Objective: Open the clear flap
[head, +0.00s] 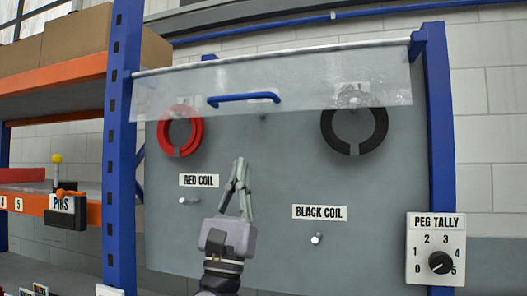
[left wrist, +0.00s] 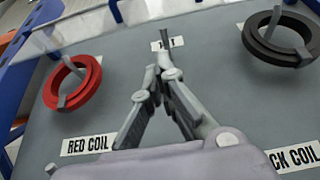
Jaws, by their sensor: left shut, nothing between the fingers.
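The clear flap (head: 310,88) hangs from a bar across the top of a grey panel. Its lower edge crosses the upper part of the coils in the head view; I cannot tell its exact tilt. A blue handle (head: 243,99) is fixed near its lower edge. My left gripper (head: 240,163) is shut and empty, pointing up, below the handle in the picture and apart from it. Its closed fingers also show in the left wrist view (left wrist: 164,62), in front of the panel. My right gripper is not in view.
A red coil (head: 196,133) and a black coil (head: 377,136) hang on the panel (head: 270,240). Bare pegs (head: 189,201) (head: 316,238) stick out below. Blue posts (head: 122,150) (head: 440,150) flank it. A PEG TALLY dial (head: 440,262) is at right, shelves with boxes at left.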

